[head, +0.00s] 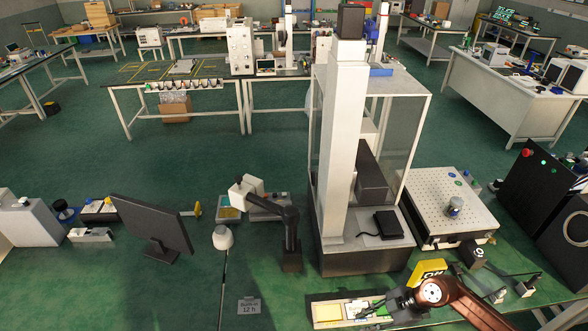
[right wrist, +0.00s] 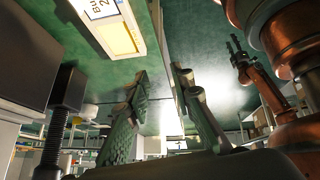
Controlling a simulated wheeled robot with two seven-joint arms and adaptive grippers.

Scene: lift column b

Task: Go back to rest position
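The task names no object. My right arm comes in at the lower right of the head view, with its gripper (head: 385,304) low over the bench, beside a pale tray (head: 327,312) with a yellow panel. In the right wrist view, the two fingers of my right gripper (right wrist: 160,78) stand apart with nothing between them. My left gripper is not in the head view. A second copper-coloured arm shows at the right of the wrist view and looks like my left one; its small dark gripper (right wrist: 235,46) is too small to read.
A tall white column instrument (head: 343,150) stands behind the right gripper. A perforated metal platform (head: 450,205) and black cabinet (head: 540,185) are to its right. A dark monitor (head: 152,225) and white-headed black stand (head: 290,235) are left. Bench around the small sign (head: 249,307) is clear.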

